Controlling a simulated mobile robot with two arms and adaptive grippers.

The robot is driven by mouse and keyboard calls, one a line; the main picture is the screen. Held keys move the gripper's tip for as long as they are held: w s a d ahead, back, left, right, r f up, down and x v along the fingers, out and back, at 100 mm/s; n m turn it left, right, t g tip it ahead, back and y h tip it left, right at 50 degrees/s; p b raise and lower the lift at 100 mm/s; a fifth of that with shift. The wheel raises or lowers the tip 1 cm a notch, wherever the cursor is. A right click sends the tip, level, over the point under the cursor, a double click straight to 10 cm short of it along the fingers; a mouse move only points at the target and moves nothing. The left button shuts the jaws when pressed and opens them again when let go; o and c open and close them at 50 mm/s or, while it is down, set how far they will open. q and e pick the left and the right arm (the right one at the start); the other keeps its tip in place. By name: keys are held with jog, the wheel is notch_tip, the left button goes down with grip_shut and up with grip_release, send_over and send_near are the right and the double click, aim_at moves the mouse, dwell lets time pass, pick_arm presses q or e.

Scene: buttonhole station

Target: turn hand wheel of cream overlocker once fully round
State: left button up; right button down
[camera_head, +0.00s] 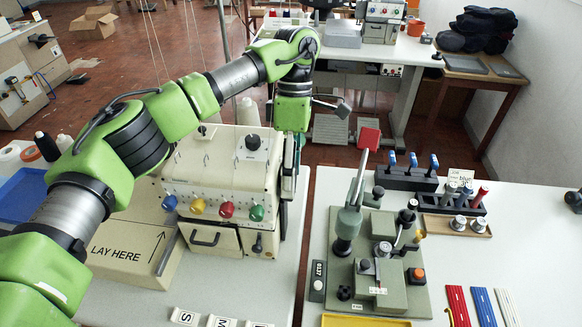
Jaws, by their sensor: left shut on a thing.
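The cream overlocker (216,172) stands on the left table, with blue, yellow, red and green knobs across its front. My left arm reaches over it from the left and bends down at its right side. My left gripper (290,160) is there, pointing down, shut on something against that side. This looks like the hand wheel, but the arm and gripper cover it, so its outline and turn angle cannot be made out. My right gripper is not in view.
A box marked LAY HERE (130,252) sits left of the overlocker. Right of a narrow gap, another table holds a green-grey buttonhole machine (375,265), a black rack (405,180) of blue-handled tools, and coloured strips (483,306). Letter cards (221,322) lie in front.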

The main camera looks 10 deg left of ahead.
pick_arm(q)
jog(key=shift+g+p, duration=0.3)
jog(key=shift+g, duration=0.3)
jog(key=o, duration=1.1)
jog(key=shift+v, duration=3.75)
